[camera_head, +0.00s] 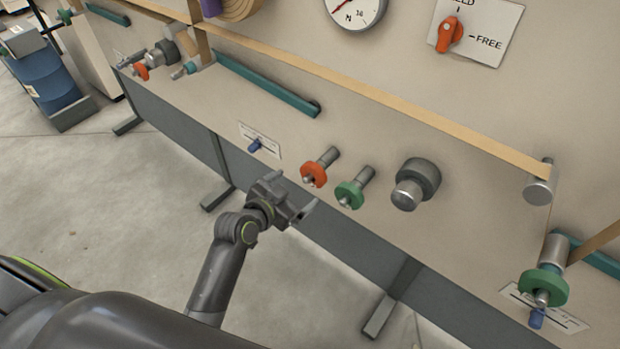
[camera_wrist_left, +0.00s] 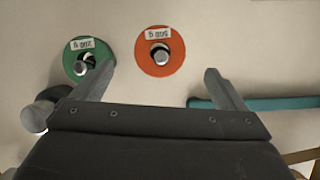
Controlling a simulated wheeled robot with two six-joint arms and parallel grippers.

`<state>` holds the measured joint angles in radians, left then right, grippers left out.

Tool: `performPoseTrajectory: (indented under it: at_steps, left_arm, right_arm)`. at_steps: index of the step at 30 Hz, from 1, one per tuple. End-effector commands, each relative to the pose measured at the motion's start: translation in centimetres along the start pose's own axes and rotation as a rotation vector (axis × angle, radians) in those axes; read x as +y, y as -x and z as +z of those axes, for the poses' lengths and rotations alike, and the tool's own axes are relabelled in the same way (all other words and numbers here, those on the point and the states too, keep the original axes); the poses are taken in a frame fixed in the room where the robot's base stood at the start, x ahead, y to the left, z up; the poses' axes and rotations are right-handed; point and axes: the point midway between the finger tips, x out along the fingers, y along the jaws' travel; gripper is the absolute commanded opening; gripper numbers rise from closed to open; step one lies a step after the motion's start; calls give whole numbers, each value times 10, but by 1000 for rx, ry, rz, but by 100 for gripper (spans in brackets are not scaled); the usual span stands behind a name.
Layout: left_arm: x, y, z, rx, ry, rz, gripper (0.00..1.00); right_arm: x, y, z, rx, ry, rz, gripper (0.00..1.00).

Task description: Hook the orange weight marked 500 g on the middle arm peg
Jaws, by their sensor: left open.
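The orange weight (camera_head: 313,174) is a disc on a short grey storage peg in the panel's lower middle. In the left wrist view the orange weight (camera_wrist_left: 176,62) carries an upside-down 500 g label. My left gripper (camera_head: 292,195) is open and empty, just in front of and below the orange weight. In the left wrist view the disc lies ahead, between and beyond the fingertips (camera_wrist_left: 158,73). The middle teal arm (camera_head: 265,84) slopes across the panel up and left of the weight; which fitting at its left end is its peg is unclear. My right gripper is not in view.
A green weight (camera_head: 350,195) hangs close right of the orange one, with a grey cylinder (camera_head: 417,183) beyond. Another green weight (camera_head: 543,286) is at the far right. A tan strip (camera_head: 400,105) crosses above. Floor in front is clear.

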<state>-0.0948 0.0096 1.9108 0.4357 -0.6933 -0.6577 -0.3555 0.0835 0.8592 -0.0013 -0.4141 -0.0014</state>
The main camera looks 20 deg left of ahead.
Motion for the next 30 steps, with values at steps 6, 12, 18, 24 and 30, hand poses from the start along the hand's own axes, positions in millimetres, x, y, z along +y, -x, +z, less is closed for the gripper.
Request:
performPoseTrajectory:
  at_steps: [6,12,18,24,30]
  left_arm:
    - [0,-43,0,1,0,0,93]
    - [0,-73,0,1,0,0,93]
    - [0,-87,0,0,1,0,93]
    - [0,-90,0,0,1,-1,93]
    - [0,-90,0,0,1,-1,85]
  right_arm:
    - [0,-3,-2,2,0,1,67]
    - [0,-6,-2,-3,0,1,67]
    - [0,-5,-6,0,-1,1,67]
    - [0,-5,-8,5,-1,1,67]
    - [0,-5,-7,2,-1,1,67]
